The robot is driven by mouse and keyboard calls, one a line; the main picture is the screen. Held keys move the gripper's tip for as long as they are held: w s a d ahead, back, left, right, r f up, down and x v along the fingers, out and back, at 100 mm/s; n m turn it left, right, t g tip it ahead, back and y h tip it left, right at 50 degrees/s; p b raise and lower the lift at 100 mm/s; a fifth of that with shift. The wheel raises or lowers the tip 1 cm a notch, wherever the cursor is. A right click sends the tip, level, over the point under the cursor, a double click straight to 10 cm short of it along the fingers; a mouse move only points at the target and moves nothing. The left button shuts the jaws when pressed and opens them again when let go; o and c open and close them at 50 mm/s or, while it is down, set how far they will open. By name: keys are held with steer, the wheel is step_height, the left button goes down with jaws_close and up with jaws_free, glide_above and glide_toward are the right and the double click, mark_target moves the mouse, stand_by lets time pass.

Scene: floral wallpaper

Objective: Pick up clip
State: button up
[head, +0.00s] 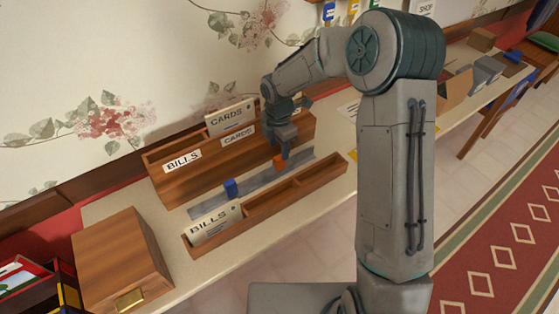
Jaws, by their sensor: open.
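Two small clip-like objects are in the head view, and I cannot tell which is the task's clip. An orange one (280,162) sits on the grey strip between the wooden holders, partly hidden by my gripper. A blue one (231,187) stands on the same strip further left. My gripper (284,152) points down right over the orange one, with its fingers close to it. The gripper is open. I cannot tell whether its fingers touch or surround the orange object.
A tall wooden holder (172,190) with "BILLS" and "CARDS" labels stands behind the strip. A low wooden tray (262,206) with a "BILLS" card (212,222) lies in front. A wooden box (122,257) is at the left. Grey and brown boxes (487,70) stand further right along the counter.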

mark_target(279, 157)
steer(key=shift+w+f+p, duration=0.2)
steer(key=shift+f+p, duration=0.55)
steer(key=shift+f, duration=2.75)
steer(key=c, duration=1.1)
